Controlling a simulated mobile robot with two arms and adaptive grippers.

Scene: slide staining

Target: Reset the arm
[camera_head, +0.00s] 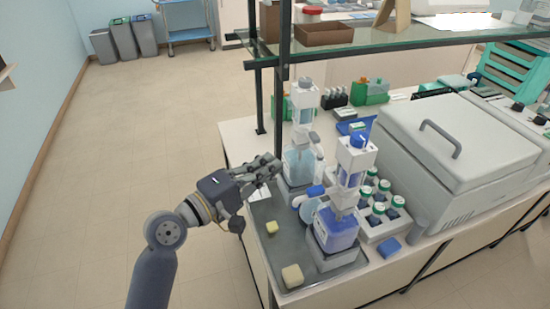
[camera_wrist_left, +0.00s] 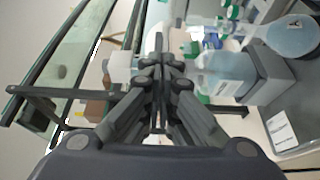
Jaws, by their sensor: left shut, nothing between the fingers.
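My left arm comes in from the lower left in the head view. Its gripper (camera_head: 268,167) is over the left edge of the lab bench, beside the rear dispenser bottle with pale blue liquid (camera_head: 298,165). In the left wrist view the fingers of my left gripper (camera_wrist_left: 158,60) meet in the middle, shut and empty. The bottle with pale blue liquid also shows in the wrist view, right of the fingers (camera_wrist_left: 225,75). My right gripper is not in view.
A metal tray (camera_head: 262,262) holds two dispensers and two small yellowish blocks. A bottle with dark blue liquid (camera_head: 336,232) stands at the front. A shelf post (camera_head: 281,100) rises close behind my gripper. A large grey box (camera_head: 450,150) stands right. The floor left is clear.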

